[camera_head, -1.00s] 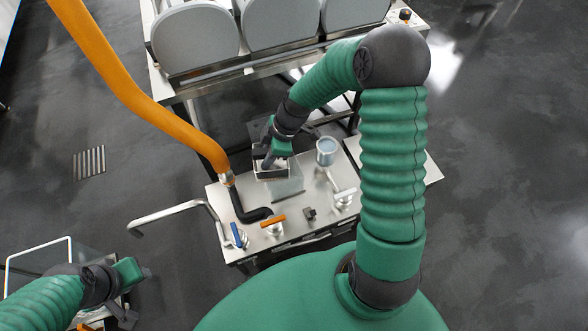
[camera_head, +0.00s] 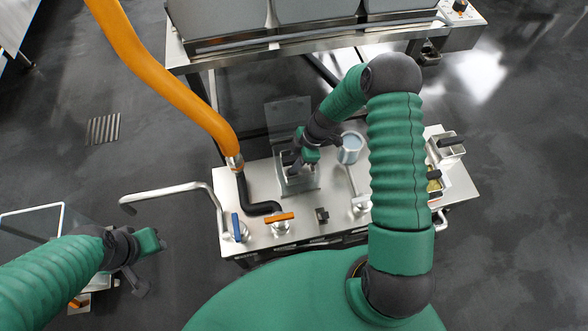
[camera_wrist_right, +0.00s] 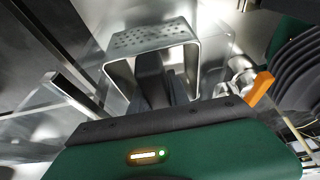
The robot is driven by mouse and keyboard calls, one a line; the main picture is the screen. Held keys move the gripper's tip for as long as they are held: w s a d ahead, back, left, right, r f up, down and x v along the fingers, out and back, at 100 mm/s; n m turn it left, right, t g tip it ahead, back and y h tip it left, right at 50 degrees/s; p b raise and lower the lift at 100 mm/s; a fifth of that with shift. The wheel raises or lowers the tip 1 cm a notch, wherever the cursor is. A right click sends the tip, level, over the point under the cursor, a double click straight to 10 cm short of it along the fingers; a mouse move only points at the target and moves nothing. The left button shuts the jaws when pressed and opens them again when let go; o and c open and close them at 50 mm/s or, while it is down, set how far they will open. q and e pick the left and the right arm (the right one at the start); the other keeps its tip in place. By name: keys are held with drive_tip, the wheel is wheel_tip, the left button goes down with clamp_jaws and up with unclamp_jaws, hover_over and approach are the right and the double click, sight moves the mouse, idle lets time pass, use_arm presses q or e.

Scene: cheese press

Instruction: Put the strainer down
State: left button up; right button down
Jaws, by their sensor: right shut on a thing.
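The strainer (camera_wrist_right: 152,38) is a bright metal frame with a perforated face, seen close up in the right wrist view. My right gripper (camera_wrist_right: 158,80) is shut on it, with the dark fingers inside the frame's outline. In the head view my right gripper (camera_head: 296,168) is over the steel worktop (camera_head: 265,185), in front of a clear panel. The arm and gripper mostly hide the strainer there, and I cannot tell whether it touches the worktop. My left gripper (camera_head: 150,266) is at the lower left, away from the worktop; its finger opening is unclear.
A metal cup with a long handle (camera_head: 350,148) stands just right of my right gripper. A black hose, an orange-handled valve (camera_head: 280,217) and a blue-handled valve (camera_head: 240,230) are at the front left. Steel containers (camera_head: 447,146) stand at the right end. Large grey vats are behind.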

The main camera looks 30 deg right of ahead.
drive_tip(key=shift+d+b+x, duration=0.2)
drive_tip(key=shift+b+x, duration=0.15)
drive_tip(key=shift+x, duration=0.75)
drive_tip(key=shift+s+a+f, duration=0.1)
drive_tip(key=shift+a+f, duration=0.05)
drive_tip(key=shift+f, duration=0.25)
drive_tip(key=shift+r, duration=0.15)
drive_tip(key=c, duration=1.3)
unclamp_jaws()
use_arm(q)
drive_tip(key=shift+a+f, duration=0.25)
drive_tip(key=shift+f, duration=0.4)
use_arm(e)
drive_tip(key=shift+o, duration=0.2)
